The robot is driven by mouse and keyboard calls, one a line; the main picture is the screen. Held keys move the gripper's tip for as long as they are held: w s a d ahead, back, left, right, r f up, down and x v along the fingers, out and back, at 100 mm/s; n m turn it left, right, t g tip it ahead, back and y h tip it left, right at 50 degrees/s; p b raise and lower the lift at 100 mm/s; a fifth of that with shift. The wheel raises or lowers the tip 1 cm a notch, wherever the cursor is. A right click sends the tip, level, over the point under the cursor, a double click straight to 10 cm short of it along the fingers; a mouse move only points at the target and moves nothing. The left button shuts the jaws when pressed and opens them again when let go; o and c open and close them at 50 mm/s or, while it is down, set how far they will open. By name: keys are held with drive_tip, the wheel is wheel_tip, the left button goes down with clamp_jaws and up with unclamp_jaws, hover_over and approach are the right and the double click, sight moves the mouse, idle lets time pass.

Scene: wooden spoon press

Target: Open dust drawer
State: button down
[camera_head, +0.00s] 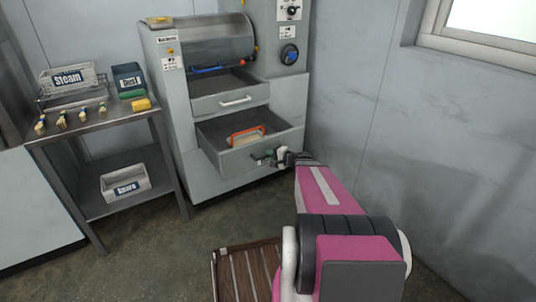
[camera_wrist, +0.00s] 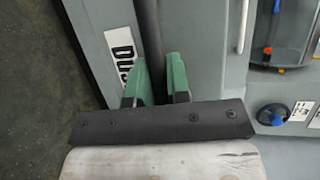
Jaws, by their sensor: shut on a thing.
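The dust drawer (camera_head: 232,164) is the lower drawer of the grey press cabinet and stands pulled out, its inside showing. A thing with an orange frame (camera_head: 246,135) lies in it. Part of its "DUST" label (camera_wrist: 121,50) shows in the wrist view. My gripper (camera_head: 264,157) is at the right part of the drawer front. In the wrist view its green fingers (camera_wrist: 163,82) are closed at the drawer; the exact part held, handle or edge, is hard to tell.
The upper drawer (camera_head: 220,106) with a white handle is above. A steel table (camera_head: 122,124) at left bears a "Steam" basket (camera_head: 68,86), a dark "Dust" bin (camera_head: 128,77) and small tools. A wooden slatted mat (camera_head: 240,275) lies on the floor. A wall is at right.

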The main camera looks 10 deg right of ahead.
drive_tip(key=shift+s, duration=0.1)
drive_tip(key=c, duration=1.1)
unclamp_jaws()
drive_tip(key=v, duration=1)
drive_tip(key=shift+s+d, duration=0.3)
drive_tip(key=shift+r, duration=0.1)
drive_tip(key=s+a+f+n+g+h, duration=0.2)
drive_tip(key=s+a+n+g+h, duration=0.3)
drive_tip(key=a+g, duration=0.1)
drive_tip(key=s+a+f+n+g+h, duration=0.2)
drive_tip(key=s+a+n+g+h, duration=0.3)
drive_tip(key=a, duration=0.3)
drive_tip(key=shift+s+a+f+n+g, duration=0.2)
drive_tip(key=shift+f+n+g, duration=0.1)
drive_tip(key=shift+n+g, duration=0.15)
